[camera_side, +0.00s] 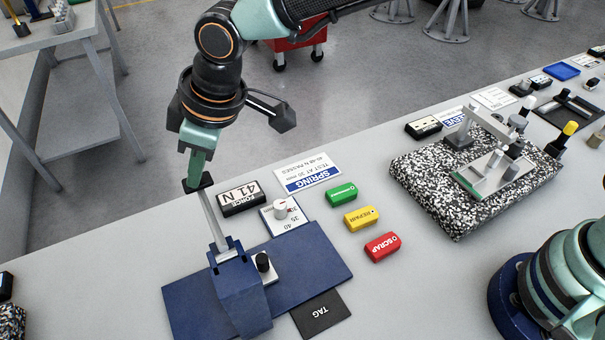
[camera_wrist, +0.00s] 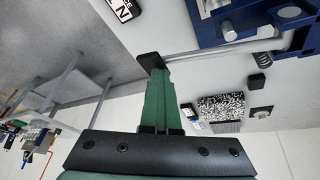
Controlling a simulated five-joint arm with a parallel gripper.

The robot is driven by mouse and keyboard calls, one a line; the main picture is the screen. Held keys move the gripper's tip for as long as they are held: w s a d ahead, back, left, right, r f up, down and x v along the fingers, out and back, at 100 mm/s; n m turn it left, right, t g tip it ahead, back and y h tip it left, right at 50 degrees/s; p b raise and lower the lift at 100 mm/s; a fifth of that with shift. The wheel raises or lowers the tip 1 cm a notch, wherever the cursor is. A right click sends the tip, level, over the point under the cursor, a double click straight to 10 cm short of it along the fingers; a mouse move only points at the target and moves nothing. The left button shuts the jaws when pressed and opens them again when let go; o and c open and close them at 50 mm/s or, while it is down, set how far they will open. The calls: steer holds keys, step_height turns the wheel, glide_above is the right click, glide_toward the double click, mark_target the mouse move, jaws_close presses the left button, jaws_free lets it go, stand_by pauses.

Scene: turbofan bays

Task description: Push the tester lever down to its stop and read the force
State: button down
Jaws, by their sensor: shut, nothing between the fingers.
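The tester is a blue base (camera_side: 313,262) with a blue post (camera_side: 240,295). Its grey lever (camera_side: 213,222) slopes from the post up-left in the picture to a black end grip (camera_side: 198,184). My gripper (camera_side: 199,172) is shut and empty, its green fingertips at the top of that grip, apparently touching it. The wrist view shows the fingertips (camera_wrist: 160,74) against the grip (camera_wrist: 149,60), with the lever (camera_wrist: 210,50) running right. The force display (camera_side: 241,198) appears to read 41 N, upside down. Whether the lever is at its stop I cannot tell.
A spring test card (camera_side: 308,172), a dial plate (camera_side: 286,222) with a white knob, and green (camera_side: 341,194), yellow (camera_side: 361,217) and red (camera_side: 382,247) blocks lie right of the lever. A black tag (camera_side: 320,313) lies in front. A speckled slab (camera_side: 440,195) with a fixture stands farther right.

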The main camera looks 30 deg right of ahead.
step_height(320, 180, up, 12)
steer(key=shift+r, duration=0.15)
stand_by(1.2)
steer(key=shift+d, duration=0.15)
steer(key=w+d+r+m+t+h, duration=0.1)
steer(key=d+m, duration=0.2)
steer(key=d, duration=0.8)
steer(key=w+d+r+m, duration=0.1)
steer(key=d+r+m, duration=0.1)
steer(key=d, duration=0.9)
steer(key=s+d+f+m, duration=0.2)
steer(key=s+d, duration=0.1)
steer(key=d, duration=0.3)
steer(key=s+d+f+m+t+h, duration=0.1)
steer(key=s+d+f+m, duration=0.1)
steer(key=d, duration=0.5)
steer(key=s+d+f+m+h, duration=0.1)
steer(key=s+d+f+m, duration=0.1)
steer(key=s+d, duration=0.3)
steer(key=shift+s+d+f+m+t, duration=0.3)
steer(key=shift+s+d+f+m, duration=0.1)
steer(key=shift+d+f, duration=0.4)
